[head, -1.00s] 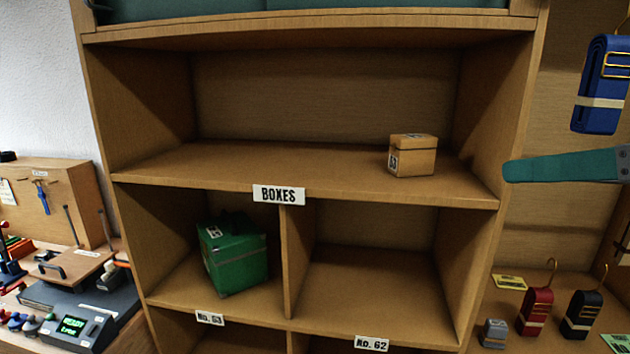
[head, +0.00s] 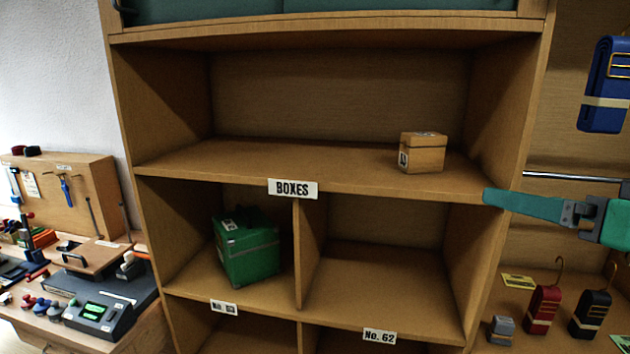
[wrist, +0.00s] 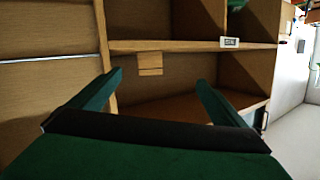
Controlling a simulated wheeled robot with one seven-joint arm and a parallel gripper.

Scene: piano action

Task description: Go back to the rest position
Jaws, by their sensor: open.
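My gripper shows at the right edge of the head view, with one teal finger (head: 525,205) pointing left in front of the cabinet's right side. Its other finger cannot be made out there. In the wrist view my gripper (wrist: 158,85) has its two teal fingers wide apart with nothing between them. A small wooden box (head: 422,153) sits on the upper shelf, apart from the gripper. It also shows in the upside-down wrist view (wrist: 150,64), beyond the fingers.
A green box (head: 248,250) stands tilted in the lower left compartment. The compartment marked No. 62 (head: 385,285) looks empty. A blue strap bundle (head: 606,85) hangs at right, above red (head: 540,310) and black (head: 590,315) ones. A cluttered bench (head: 70,300) stands at left.

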